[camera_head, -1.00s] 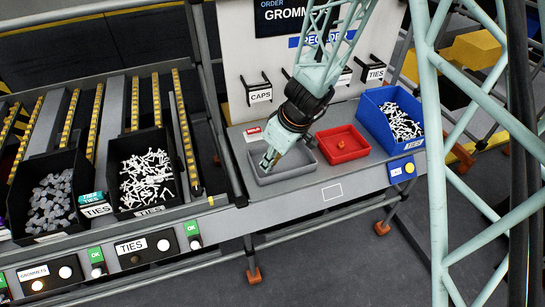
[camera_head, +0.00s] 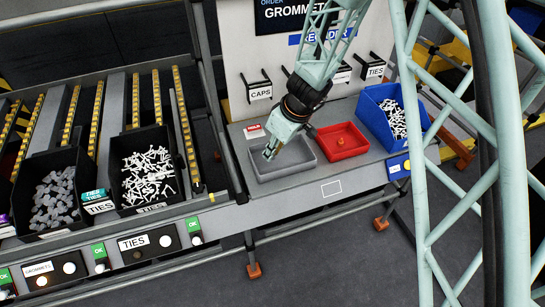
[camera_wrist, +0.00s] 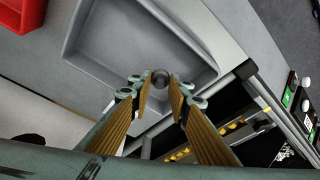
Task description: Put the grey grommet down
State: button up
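A small dark grey round grommet (camera_wrist: 160,78) sits between the two fingertips of my gripper (camera_wrist: 160,86) in the wrist view. The fingers look closed on it, with the grey tray (camera_wrist: 95,45) behind. In the head view the grey tray (camera_head: 300,168) stands on the bench shelf, and my gripper (camera_head: 269,154) points down over its left part. The grommet is too small to make out there. The exact height of the fingertips above the tray floor is hard to tell.
A red tray (camera_head: 358,151) with a small red-orange piece stands right of the grey tray, and a blue bin (camera_head: 372,118) of white ties beyond it. Black bins of grommets (camera_head: 31,222) and ties (camera_head: 128,200) stand at the left. A small red-and-white box (camera_head: 254,131) sits behind the tray.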

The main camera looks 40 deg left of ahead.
jog(key=shift+f, duration=1.4)
jog(key=shift+f+b, duration=0.15)
jog(key=shift+b, duration=0.4)
jog(key=o, duration=0.6)
jog(key=shift+o, duration=0.2)
jog(key=shift+r+p, duration=0.2)
jog(key=shift+p, duration=0.15)
jog(key=shift+d+r, duration=0.1)
jog(key=shift+r, duration=0.2)
jog(key=p+v, duration=0.1)
jog(key=v, duration=1)
jog(key=shift+p, duration=0.4)
jog(key=shift+d+r, duration=0.1)
jog(key=shift+r, duration=0.05)
